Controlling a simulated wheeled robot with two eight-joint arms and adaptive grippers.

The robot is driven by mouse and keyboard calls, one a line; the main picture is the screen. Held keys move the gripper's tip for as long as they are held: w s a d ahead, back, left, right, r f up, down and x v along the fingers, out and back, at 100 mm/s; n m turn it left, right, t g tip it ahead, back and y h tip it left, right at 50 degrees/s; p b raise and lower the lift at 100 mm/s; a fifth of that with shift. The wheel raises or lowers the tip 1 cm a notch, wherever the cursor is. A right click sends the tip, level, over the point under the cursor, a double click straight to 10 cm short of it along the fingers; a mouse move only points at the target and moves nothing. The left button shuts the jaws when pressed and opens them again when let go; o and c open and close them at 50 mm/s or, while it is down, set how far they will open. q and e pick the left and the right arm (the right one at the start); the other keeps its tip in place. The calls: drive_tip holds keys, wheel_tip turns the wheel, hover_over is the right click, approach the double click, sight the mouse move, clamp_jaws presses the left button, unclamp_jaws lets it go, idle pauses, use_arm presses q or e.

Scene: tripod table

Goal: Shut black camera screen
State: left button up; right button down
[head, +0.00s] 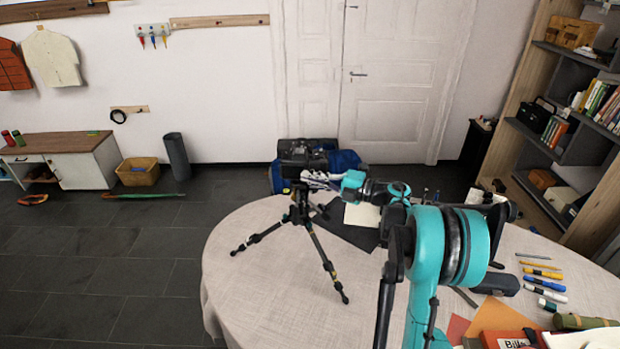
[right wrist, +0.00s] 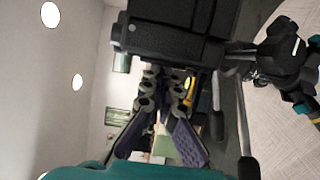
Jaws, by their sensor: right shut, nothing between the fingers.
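The black camera (head: 298,156) sits on top of a black tripod (head: 301,205), which stands on the round table. In the right wrist view the camera's dark body (right wrist: 170,38) fills the top, and part of the tripod (right wrist: 285,52) shows at the right. My right gripper (head: 312,178) is shut and empty, close beside the camera on its near right side. Its fingers (right wrist: 165,80) show just below the camera body in the wrist view; contact cannot be told. I cannot clearly make out the camera's screen or its angle. My left gripper is not in view.
The pale cloth-covered round table (head: 250,290) has free room at its front left. Blue bags (head: 345,160) lie behind the camera. Markers (head: 542,273), a red box (head: 505,339) and other small items lie at the table's right. A bookshelf (head: 560,140) stands beyond.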

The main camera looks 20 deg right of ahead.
drive_tip(key=shift+d, duration=0.1)
drive_tip(key=v, duration=1.2)
drive_tip(key=w+a+r+m+t+h, duration=0.2)
drive_tip(key=r+m+t+h, duration=0.2)
drive_tip(key=r+m+h, duration=0.35)
drive_tip(key=w+a+r+m+t+h, duration=0.25)
drive_tip(key=r+m+t+h, duration=0.25)
drive_tip(key=r+m, duration=0.45)
drive_tip(key=s+a+f+m+g, duration=0.4)
drive_tip(key=s+a+f+g, duration=0.3)
drive_tip(key=s+f, duration=0.6)
drive_tip(key=s+a+f+m+g, duration=0.5)
drive_tip(key=s+a+f+g, duration=0.3)
drive_tip(key=s+a+f, duration=0.4)
wheel_tip(320, 180, down, 2)
drive_tip(key=shift+s+f, duration=0.1)
drive_tip(key=shift+s, duration=0.75)
drive_tip(key=shift+a, duration=0.1)
